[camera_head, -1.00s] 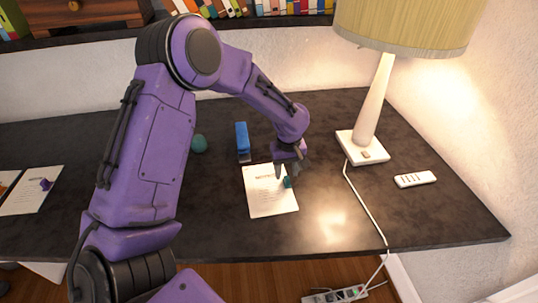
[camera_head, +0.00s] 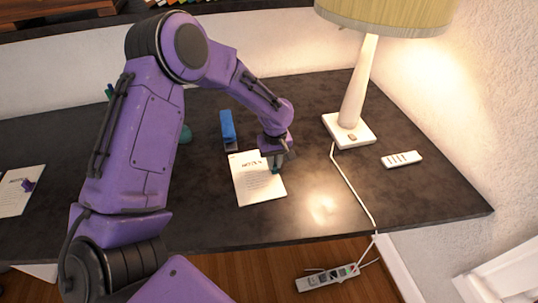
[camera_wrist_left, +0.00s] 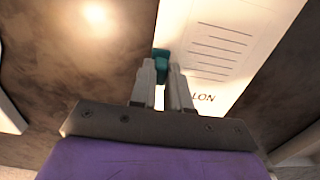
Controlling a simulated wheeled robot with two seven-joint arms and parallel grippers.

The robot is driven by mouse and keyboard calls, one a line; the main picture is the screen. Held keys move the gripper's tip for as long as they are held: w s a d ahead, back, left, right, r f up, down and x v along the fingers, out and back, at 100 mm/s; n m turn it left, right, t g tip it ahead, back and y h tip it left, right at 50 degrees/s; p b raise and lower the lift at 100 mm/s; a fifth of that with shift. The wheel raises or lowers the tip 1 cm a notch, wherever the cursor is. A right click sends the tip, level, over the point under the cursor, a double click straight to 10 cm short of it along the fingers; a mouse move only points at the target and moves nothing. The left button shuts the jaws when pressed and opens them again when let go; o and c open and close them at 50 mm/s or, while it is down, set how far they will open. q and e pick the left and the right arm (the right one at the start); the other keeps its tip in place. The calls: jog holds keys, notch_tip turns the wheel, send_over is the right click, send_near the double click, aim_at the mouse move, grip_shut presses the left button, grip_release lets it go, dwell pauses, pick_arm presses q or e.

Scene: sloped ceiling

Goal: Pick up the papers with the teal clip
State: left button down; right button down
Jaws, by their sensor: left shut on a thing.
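The papers (camera_head: 252,184) lie on the dark desk near its middle, a white printed stack that also shows in the left wrist view (camera_wrist_left: 235,40). The teal clip (camera_wrist_left: 161,62) sits at the edge of the papers, between my left fingertips. In the head view only a small bit of the clip (camera_head: 276,170) shows below the fingers. My left gripper (camera_head: 276,163) reaches down over the papers' right edge and is shut on the clip; its two fingers (camera_wrist_left: 163,75) show in the wrist view. My right gripper is not in view.
A blue stapler-like object (camera_head: 228,130) stands just behind the papers. A lamp (camera_head: 350,128) with a trailing cord and a white remote (camera_head: 402,159) are to the right. Other papers with a purple clip (camera_head: 27,184) lie far left. The desk front is clear.

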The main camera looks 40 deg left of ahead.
pick_arm(q)
notch_tip(320, 180, up, 3)
jog(key=shift+w+f+b, duration=0.1)
jog(key=shift+b, duration=0.35)
jog(key=s+d+r+p, duration=0.2)
jog(key=s+r+p, duration=0.1)
jog(key=s+r, duration=0.3)
jog(key=s+d+r+p, duration=0.2)
jog(key=s+r+p, duration=0.2)
jog(key=s+r, duration=0.3)
jog(key=shift+s+d+r, duration=0.15)
jog(key=shift+d+r, duration=0.25)
jog(key=shift+r, duration=0.05)
jog(key=shift+f, duration=0.1)
